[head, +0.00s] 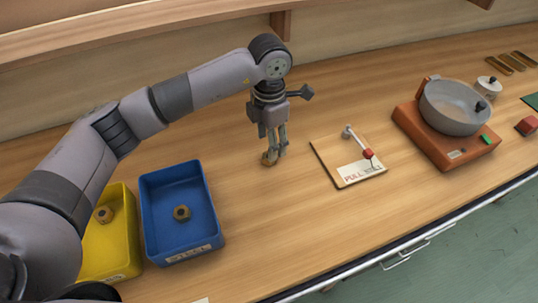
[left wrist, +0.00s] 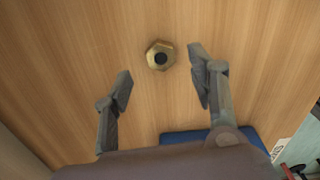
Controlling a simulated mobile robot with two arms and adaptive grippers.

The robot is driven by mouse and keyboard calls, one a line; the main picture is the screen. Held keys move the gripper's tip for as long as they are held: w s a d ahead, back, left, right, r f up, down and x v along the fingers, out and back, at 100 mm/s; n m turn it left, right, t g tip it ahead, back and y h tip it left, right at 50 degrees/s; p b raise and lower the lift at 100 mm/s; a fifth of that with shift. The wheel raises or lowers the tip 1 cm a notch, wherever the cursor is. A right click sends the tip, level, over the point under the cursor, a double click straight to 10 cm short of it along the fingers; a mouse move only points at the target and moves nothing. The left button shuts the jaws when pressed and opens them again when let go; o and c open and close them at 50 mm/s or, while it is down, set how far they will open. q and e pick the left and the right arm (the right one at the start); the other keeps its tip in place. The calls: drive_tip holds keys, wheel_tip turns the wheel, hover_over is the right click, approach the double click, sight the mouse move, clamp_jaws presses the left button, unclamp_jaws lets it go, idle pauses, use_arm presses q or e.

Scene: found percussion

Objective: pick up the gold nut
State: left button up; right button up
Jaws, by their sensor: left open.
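A gold hex nut (left wrist: 157,60) with a dark hole lies flat on the wooden counter. In the head view the nut (head: 266,160) is partly hidden by my left fingers. My left gripper (head: 275,154) points down at it, low over the counter. In the left wrist view my left gripper (left wrist: 160,68) is open, with one finger to each side; the nut shows between the fingertips and slightly past them. I see no contact with it. My right gripper is not in view.
A blue tray (head: 214,228) and a yellow tray (head: 128,250) stand left of the nut, each holding one nut. A board with a red-tipped lever (head: 345,160) lies to the right. A grey pot (head: 452,110) stands farther right. Counter around the nut is clear.

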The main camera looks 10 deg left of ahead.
use_arm(q)
wheel_tip(320, 180, down, 4)
drive_tip(key=shift+f+p, duration=0.2)
drive_tip(key=shift+p, duration=0.7)
drive_tip(key=shift+f, duration=0.3)
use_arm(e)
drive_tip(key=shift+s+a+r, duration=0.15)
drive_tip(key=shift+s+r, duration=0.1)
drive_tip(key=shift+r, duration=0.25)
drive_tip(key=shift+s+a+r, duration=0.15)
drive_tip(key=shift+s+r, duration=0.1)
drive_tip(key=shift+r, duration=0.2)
use_arm(q)
drive_tip(key=shift+c, duration=0.4)
drive_tip(key=c, duration=0.5)
clamp_jaws()
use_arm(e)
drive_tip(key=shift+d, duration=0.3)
